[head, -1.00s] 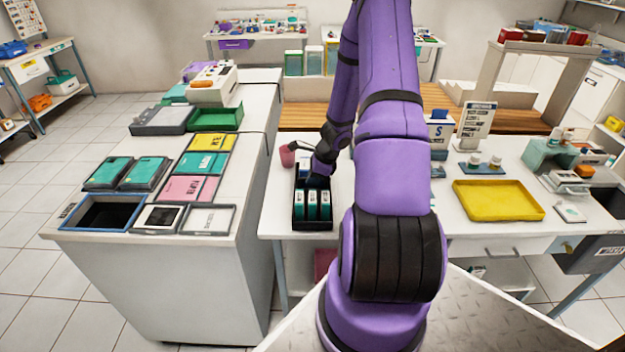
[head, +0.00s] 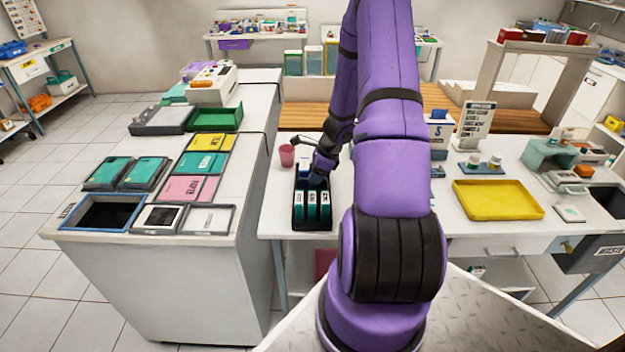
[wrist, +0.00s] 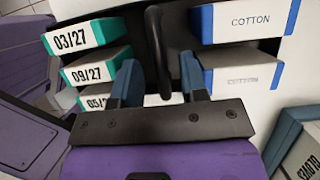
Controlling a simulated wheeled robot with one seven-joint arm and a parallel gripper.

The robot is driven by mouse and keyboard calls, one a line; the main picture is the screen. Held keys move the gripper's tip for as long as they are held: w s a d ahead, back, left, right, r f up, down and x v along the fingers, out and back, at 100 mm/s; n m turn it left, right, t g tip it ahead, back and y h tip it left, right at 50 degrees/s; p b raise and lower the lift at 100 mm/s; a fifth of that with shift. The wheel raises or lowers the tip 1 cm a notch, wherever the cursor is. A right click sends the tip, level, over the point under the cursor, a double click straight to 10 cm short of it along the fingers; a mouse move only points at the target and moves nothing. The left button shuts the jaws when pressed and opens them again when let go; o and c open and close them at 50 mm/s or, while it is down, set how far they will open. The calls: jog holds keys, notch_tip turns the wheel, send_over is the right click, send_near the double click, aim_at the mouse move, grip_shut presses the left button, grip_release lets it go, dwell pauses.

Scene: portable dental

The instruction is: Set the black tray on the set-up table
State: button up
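The black tray (head: 299,222) stands on the white table (head: 275,215), near its front left corner, in the head view. It holds teal-and-white boxes (head: 312,210) in its front part. My gripper (head: 318,180) is over the tray's middle. In the wrist view, a black upright handle (wrist: 156,45) stands between rows of boxes with date labels (wrist: 88,38) and boxes marked COTTON (wrist: 250,20). My fingers (wrist: 160,82) are apart on either side of the handle, with visible gaps.
A pink cup (head: 287,155) stands close behind the tray on the left. A counter (head: 150,270) with bins and cases is to the left. A yellow tray (head: 497,200), a sign (head: 477,126) and small bottles (head: 484,161) are to the right.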

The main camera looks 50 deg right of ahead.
jog(key=v, duration=1)
jog(key=w+a+r+n, duration=0.1)
jog(key=a+r+n, duration=1.2)
jog(key=a+r, duration=0.7)
jog(key=s+a+r+n+t+h, duration=0.1)
jog(key=s+a+r+n, duration=0.5)
jog(key=s+n, duration=0.1)
jog(key=s+a+r+n+h, duration=0.2)
jog(key=s+a+r+n, duration=0.4)
jog(key=s, duration=0.3)
jog(key=shift+s+a+r+n+t, duration=0.2)
jog(key=shift+a+n+t, duration=0.2)
jog(key=shift+n, duration=0.5)
